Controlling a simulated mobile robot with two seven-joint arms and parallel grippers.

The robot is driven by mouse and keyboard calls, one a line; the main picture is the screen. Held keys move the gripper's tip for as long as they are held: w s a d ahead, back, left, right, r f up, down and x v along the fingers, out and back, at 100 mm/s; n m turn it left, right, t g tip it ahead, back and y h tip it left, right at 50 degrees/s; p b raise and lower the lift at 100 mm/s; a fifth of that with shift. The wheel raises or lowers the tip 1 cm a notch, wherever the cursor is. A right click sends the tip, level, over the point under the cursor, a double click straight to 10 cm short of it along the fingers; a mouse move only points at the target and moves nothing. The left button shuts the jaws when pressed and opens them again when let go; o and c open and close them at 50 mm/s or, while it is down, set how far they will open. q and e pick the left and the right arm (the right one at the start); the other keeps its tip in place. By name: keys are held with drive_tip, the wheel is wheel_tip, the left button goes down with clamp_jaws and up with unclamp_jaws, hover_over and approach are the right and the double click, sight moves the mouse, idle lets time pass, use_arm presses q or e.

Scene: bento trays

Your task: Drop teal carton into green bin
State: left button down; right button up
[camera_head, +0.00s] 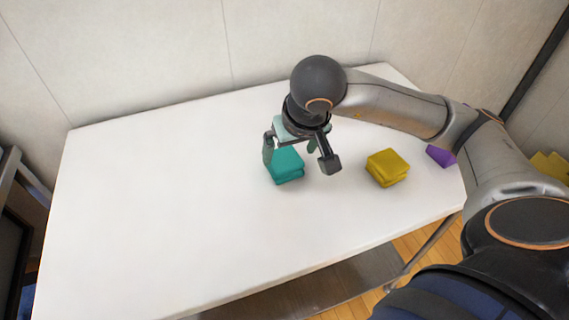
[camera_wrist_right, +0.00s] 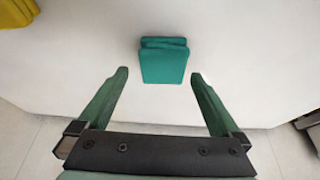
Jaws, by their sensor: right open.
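The teal carton (camera_head: 288,168) sits on the white table near its middle, just below my right gripper in the head view. It also shows in the right wrist view (camera_wrist_right: 164,62), beyond the fingertips and between their lines. My right gripper (camera_head: 290,146) is open and empty, its two green fingers spread apart; they also show in the right wrist view (camera_wrist_right: 160,74). I cannot tell how high the fingers are above the carton. No green bin shows in either view. My left gripper is not in view.
A yellow carton (camera_head: 387,168) stands to the right of the teal one, and a purple object (camera_head: 440,156) lies farther right, partly hidden by my arm. More yellow shows at the far right edge (camera_head: 552,165). The left of the white table (camera_head: 150,200) is clear.

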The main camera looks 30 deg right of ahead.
sight(284, 158)
drive_tip(key=x, duration=0.4)
drive_tip(key=shift+w+a+f, duration=0.1)
drive_tip(key=shift+w+f, duration=0.2)
drive_tip(key=c, duration=1.4)
drive_tip(key=shift+o, duration=0.2)
drive_tip(key=shift+r, duration=0.2)
